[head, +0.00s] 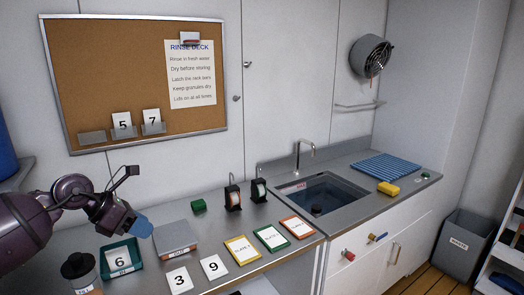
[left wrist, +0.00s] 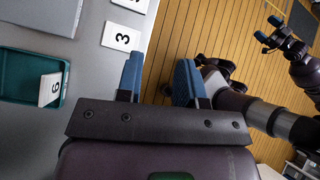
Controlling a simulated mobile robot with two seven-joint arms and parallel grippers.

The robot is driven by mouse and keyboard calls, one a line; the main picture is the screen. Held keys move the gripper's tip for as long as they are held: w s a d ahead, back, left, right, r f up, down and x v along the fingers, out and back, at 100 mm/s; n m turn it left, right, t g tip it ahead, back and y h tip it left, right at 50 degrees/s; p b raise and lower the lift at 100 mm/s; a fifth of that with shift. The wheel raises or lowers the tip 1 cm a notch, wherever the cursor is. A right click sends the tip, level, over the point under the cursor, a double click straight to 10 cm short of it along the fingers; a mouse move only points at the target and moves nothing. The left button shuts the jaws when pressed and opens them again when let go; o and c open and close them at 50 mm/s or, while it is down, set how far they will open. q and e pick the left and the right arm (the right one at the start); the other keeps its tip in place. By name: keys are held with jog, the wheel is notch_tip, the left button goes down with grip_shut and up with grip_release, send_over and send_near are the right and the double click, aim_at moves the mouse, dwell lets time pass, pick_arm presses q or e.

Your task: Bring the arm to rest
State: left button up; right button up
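My left gripper (head: 138,224) hangs over the left part of the grey counter (head: 215,232), near a green tray (head: 107,272) with a card marked 6 (head: 121,262). In the left wrist view its two blue fingers (left wrist: 159,78) stand apart with nothing between them. The tray (left wrist: 8,92) and the card marked 3 (left wrist: 122,37) lie beyond the fingers there. My right gripper (left wrist: 268,29) shows small at the upper right of the left wrist view. Its blue tips are apart and no object shows between them. It is outside the head view.
Cards 3 (head: 179,280) and 9 (head: 213,267), a grey scale-like box (head: 175,240) and a dark-lidded jar (head: 78,268) crowd the counter. A corkboard (head: 110,80) holds cards 5 and 7. The sink (head: 322,195) is at right. Wooden floor (left wrist: 215,30) lies beyond the counter edge.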

pick_arm(q)
jog(key=d+r+n+t+h, duration=0.6)
jog(key=d+n+h, duration=0.2)
jog(key=n, duration=0.2)
jog(key=s+a+f+n+t+y, duration=0.35)
jog(key=f+n+y, duration=0.25)
jog(key=f+n, duration=0.5)
jog(key=s+a+f+n+t+y, duration=0.3)
jog(key=f+n+y, duration=0.35)
jog(key=n, duration=0.75)
jog(key=s+f+n+g+y, duration=0.3)
jog(key=s+f+n, duration=0.6)
jog(key=s+f, duration=1)
jog(key=s+a+g, duration=0.1)
jog(key=s+g, duration=0.1)
jog(key=s, duration=0.1)
jog(key=shift+f, duration=0.35)
jog(key=shift+s+y, duration=0.1)
jog(key=shift+y, duration=0.15)
